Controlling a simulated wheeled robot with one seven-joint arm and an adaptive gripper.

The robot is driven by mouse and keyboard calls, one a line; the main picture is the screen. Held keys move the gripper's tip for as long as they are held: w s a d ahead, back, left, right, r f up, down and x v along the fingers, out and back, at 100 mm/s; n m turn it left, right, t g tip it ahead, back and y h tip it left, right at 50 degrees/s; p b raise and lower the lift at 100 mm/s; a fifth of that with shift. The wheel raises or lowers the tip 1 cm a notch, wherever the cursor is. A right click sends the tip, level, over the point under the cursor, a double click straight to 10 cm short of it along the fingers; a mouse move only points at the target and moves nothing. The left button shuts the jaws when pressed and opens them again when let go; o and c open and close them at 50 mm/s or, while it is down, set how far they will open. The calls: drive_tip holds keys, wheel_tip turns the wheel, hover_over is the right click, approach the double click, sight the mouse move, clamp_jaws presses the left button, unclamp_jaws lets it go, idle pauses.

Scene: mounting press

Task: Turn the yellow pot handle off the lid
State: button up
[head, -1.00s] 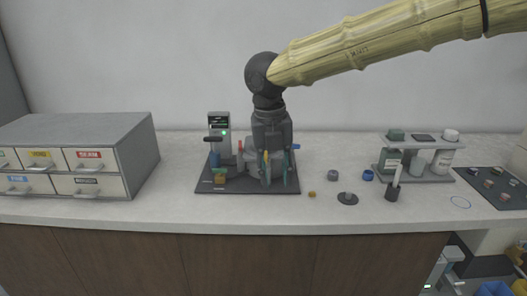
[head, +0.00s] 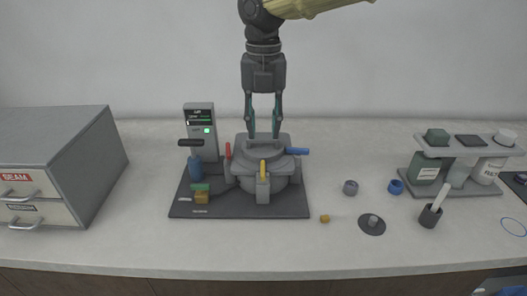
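The pot (head: 279,183) is a grey round vessel with a flat grey lid (head: 247,153), standing on a dark base plate. The yellow handle (head: 263,169) is at the pot's front, roughly upright above a grey block. A red handle (head: 228,150) stands roughly upright at the left. A blue handle (head: 297,151) lies level, pointing outward to the right. My gripper (head: 264,136) hangs pointing down over the back of the lid, behind and above the yellow handle and apart from it. Its two fingers are spread with nothing seen held. Whether the fingertips touch the lid is unclear.
A control post (head: 199,130) with a green light stands left of the pot, with green and orange blocks (head: 201,197) before it. A grey drawer cabinet (head: 75,150) is at left. Small knobs, a dark disc (head: 372,225), a cup (head: 430,215) and a shelf (head: 470,148) lie right.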

sight(263, 168)
drive_tip(key=f, duration=1)
drive_tip(key=shift+s+a+f+b, duration=0.1)
drive_tip(key=shift+s+f+b, duration=0.15)
drive_tip(key=shift+b, duration=0.05)
clamp_jaws()
